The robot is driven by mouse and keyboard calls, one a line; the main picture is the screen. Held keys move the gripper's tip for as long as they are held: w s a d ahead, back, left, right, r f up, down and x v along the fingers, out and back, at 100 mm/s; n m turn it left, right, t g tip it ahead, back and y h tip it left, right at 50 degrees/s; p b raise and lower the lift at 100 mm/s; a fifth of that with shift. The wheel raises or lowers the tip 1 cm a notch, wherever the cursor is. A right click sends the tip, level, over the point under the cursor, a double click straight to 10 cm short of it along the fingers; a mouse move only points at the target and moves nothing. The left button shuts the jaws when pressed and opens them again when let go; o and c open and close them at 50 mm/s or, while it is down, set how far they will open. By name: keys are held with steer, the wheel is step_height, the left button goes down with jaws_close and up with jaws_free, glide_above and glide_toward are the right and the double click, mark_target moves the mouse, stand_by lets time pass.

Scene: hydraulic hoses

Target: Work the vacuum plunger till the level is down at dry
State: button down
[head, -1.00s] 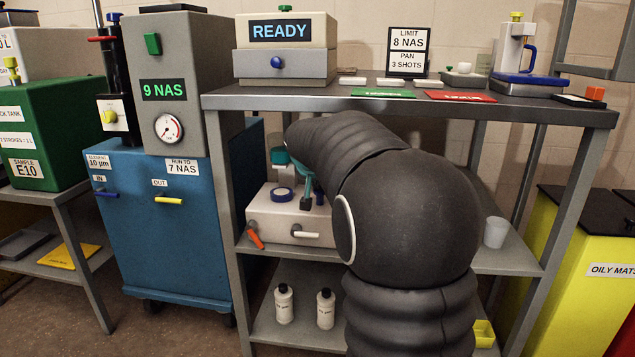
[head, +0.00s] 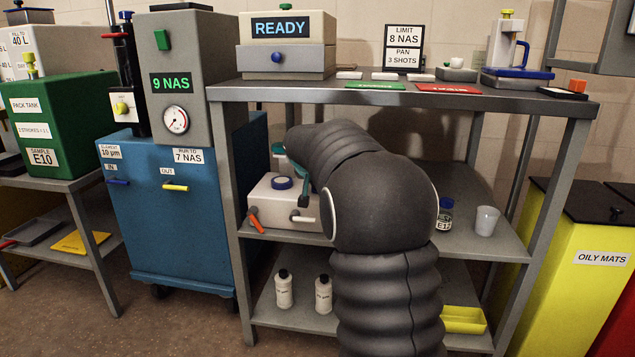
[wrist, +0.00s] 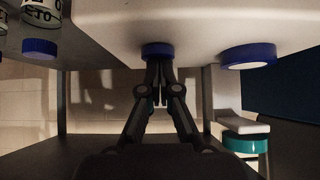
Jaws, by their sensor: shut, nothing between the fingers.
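A white box unit (head: 270,212) stands on the rack's middle shelf, with a teal-rimmed clear vessel behind its blue-rimmed round cap (head: 282,183). In the wrist view, which looks upside down, that vessel (wrist: 245,146) shows a teal band and pale glass; I cannot read its level. My gripper (wrist: 157,62) is shut and empty, its tips at or very close to a small blue knob (wrist: 157,50) on the white unit, likely the plunger; contact is unclear. The larger blue cap (wrist: 249,56) is beside it. In the head view my arm hides the knob and part of the unit.
A blue-capped bottle (head: 445,215) and a grey cup (head: 487,220) stand right of my arm. The rack's top shelf (head: 300,92) overhangs the unit; a display there reads READY.

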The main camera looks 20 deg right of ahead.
steer(key=r+p, duration=0.1)
steer(key=r, duration=0.1)
steer(key=r+p, duration=0.1)
steer(key=r, duration=0.1)
steer(key=shift+s+a+r+p, duration=0.2)
steer(key=shift+r+p, duration=0.15)
steer(key=shift+p, duration=0.05)
steer(key=v, duration=0.9)
steer(key=shift+s, duration=0.15)
